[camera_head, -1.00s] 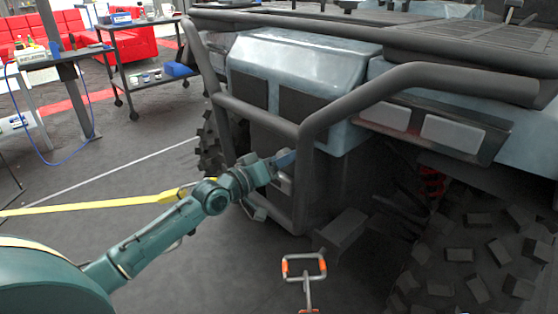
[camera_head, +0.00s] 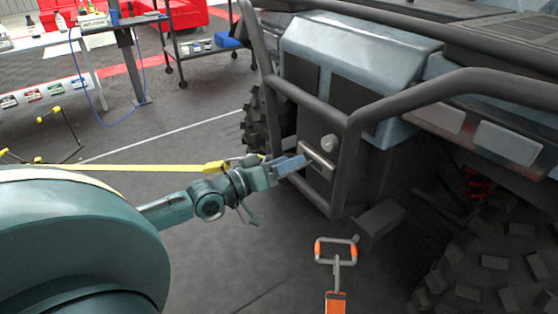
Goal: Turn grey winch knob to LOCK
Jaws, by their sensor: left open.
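The grey winch knob (camera_head: 329,143) is a small round light-grey knob on the dark front of the vehicle, behind the bull bar. I cannot read any marks around it. My left gripper (camera_head: 304,162) is open, just left of and below the knob in the picture, close to the bull bar. No contact with the knob shows. A light metal bar (camera_head: 319,161) sits just beyond the fingertips. My right gripper is out of view.
The dark bull bar (camera_head: 303,98) frames the knob. A yellow strap (camera_head: 150,167) runs to a hook behind my left wrist. An orange-gripped handle (camera_head: 335,252) stands on the floor at the front. A cart (camera_head: 208,47) and table (camera_head: 40,40) stand at back left.

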